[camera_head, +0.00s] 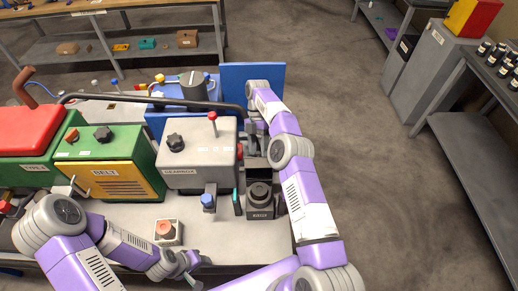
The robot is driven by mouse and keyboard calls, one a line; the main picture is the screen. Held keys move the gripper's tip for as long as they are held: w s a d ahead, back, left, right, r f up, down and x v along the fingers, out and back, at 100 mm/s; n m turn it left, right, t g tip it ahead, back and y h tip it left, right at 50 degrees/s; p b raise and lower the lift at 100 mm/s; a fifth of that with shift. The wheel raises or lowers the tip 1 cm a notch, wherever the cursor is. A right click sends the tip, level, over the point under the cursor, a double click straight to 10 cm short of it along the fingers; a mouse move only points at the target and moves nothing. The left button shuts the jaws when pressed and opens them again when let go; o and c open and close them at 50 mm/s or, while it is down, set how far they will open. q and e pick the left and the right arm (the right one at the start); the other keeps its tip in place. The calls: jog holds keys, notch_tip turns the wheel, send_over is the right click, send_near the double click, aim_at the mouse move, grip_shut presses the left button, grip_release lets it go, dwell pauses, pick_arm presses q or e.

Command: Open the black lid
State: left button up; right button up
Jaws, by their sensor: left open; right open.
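A black box-like fixture (260,210) with a round black cap (259,191) and a small label stands on the grey bench, right of the grey gearbox unit. A dark flat panel (258,173) stands behind the cap; I cannot tell whether it is the lid. My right gripper (252,145) is open, just behind this fixture and beside the gearbox unit; its fingers are partly hidden among dark parts. My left gripper (190,266) is open and empty low over the bench's front edge, near a box with an orange-red button (165,231).
The grey unit (198,155) has a black knob and a red-topped lever. A green and yellow belt unit (110,165) and a red-topped unit (28,130) stand left. A blue panel (265,75) stands behind. Open floor lies right, before grey shelves (470,130).

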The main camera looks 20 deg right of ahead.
notch_tip(320, 180, up, 9)
jog(key=p, duration=0.7)
jog(key=shift+d, duration=0.15)
